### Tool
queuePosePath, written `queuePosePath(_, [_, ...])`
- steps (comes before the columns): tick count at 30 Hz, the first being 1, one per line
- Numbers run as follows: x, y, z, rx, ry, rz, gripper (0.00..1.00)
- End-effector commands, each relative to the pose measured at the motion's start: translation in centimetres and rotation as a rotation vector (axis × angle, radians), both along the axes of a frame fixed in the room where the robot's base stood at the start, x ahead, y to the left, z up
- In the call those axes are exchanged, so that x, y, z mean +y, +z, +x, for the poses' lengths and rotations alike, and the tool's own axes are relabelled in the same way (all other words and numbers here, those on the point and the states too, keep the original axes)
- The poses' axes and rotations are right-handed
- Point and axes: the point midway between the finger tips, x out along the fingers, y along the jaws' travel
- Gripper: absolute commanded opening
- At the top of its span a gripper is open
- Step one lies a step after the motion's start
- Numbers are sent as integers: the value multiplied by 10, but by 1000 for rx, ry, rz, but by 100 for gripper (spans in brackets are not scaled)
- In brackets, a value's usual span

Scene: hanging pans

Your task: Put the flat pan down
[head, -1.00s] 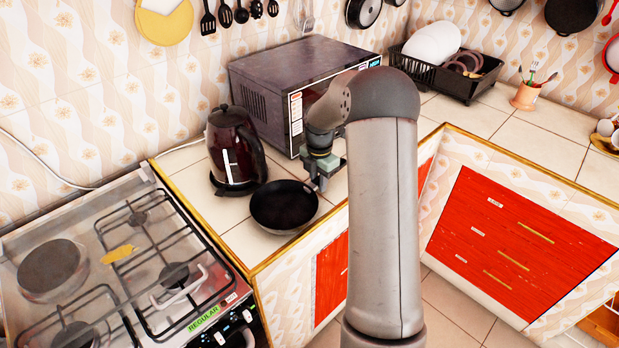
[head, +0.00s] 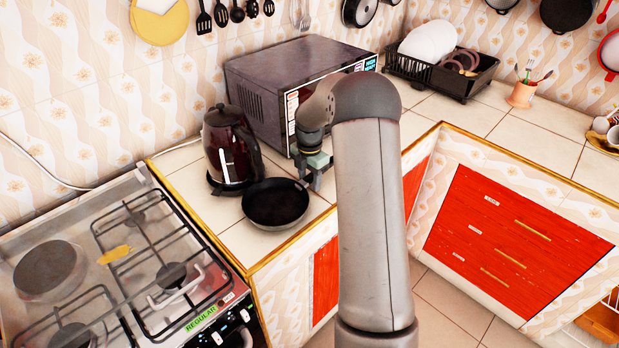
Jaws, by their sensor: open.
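The flat pan (head: 275,206) is dark and round. It sits on the tiled counter in front of the kettle, its opening facing up, and looks level. My gripper (head: 316,180) is just right of the pan, at the side where its short handle seems to be, and points down. It is open. My arm link hides part of the counter to the right. The small gap between the fingers and the handle is too small to judge, so I cannot tell if they touch.
A dark red kettle (head: 231,148) stands close behind the pan. A microwave (head: 270,80) stands behind my gripper. The gas stove (head: 120,265) lies to the left. The counter's front edge is close to the pan. A black dish rack (head: 440,80) stands at the back right.

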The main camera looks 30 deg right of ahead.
Motion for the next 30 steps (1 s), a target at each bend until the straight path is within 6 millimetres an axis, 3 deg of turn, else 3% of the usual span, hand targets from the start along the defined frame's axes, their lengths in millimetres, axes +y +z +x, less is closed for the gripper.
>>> queuePosePath(5, [-1, 19, 1, -5, -1, -2, 45])
queuePosePath(18, [-1, 106, 1, -3, -1, -1, 45])
queuePosePath(26, [0, 123, 0, -1, -1, -1, 45])
queuePosePath(30, [18, 132, -12, 0, -79, -10, 45])
